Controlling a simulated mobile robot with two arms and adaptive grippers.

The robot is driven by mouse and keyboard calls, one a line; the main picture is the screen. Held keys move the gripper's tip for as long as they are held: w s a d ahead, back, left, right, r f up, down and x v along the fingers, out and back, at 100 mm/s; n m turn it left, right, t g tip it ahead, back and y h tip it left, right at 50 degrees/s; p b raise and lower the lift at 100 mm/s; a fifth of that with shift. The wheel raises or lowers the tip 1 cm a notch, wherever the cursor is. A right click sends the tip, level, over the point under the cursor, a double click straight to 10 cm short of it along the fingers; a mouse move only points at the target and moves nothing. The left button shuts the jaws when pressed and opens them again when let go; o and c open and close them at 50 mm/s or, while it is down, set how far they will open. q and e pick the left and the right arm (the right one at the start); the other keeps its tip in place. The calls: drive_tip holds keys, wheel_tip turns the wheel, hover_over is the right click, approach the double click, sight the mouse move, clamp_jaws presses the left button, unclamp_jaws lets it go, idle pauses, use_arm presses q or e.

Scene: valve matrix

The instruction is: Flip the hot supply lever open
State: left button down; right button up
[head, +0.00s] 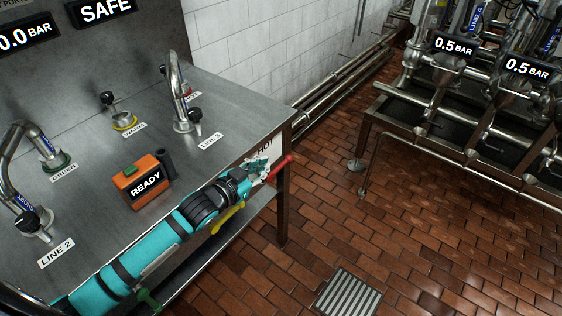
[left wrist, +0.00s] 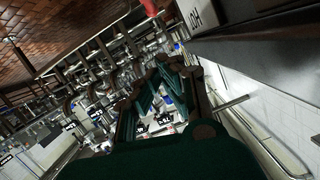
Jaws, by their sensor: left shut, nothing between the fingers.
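The hot supply lever (head: 280,167) is red and sits at the front right corner of the steel bench, below the HOT label (head: 265,146). It slants up to the right in the head view. In the left wrist view the red lever (left wrist: 150,7) shows only as a short piece at the top edge, beside the HOT label (left wrist: 197,15). My left gripper (head: 262,166) is shut and empty. In the head view its tips are just left of the red lever; I cannot tell whether they touch it. The left gripper (left wrist: 165,85) also fills the middle of the left wrist view. My right gripper is not in view.
A yellow lever (head: 229,218) and a green lever (head: 148,301) lie along the bench front by my left arm. An orange READY box (head: 140,182) and taps stand on the bench (head: 95,190). Pipework (head: 470,110) stands at right, across open brick floor (head: 420,240).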

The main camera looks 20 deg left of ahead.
use_arm(q)
hover_over(281, 166)
drive_tip(key=s, duration=0.2)
wheel_tip(281, 166, down, 2)
drive_tip(key=shift+w+d+f, duration=0.1)
drive_tip(key=shift+w+f, duration=0.15)
drive_tip(key=shift+f, duration=0.85)
drive_tip(key=shift+w+d+f, duration=0.1)
drive_tip(key=shift+w+f, duration=0.1)
drive_tip(key=shift+f, duration=0.85)
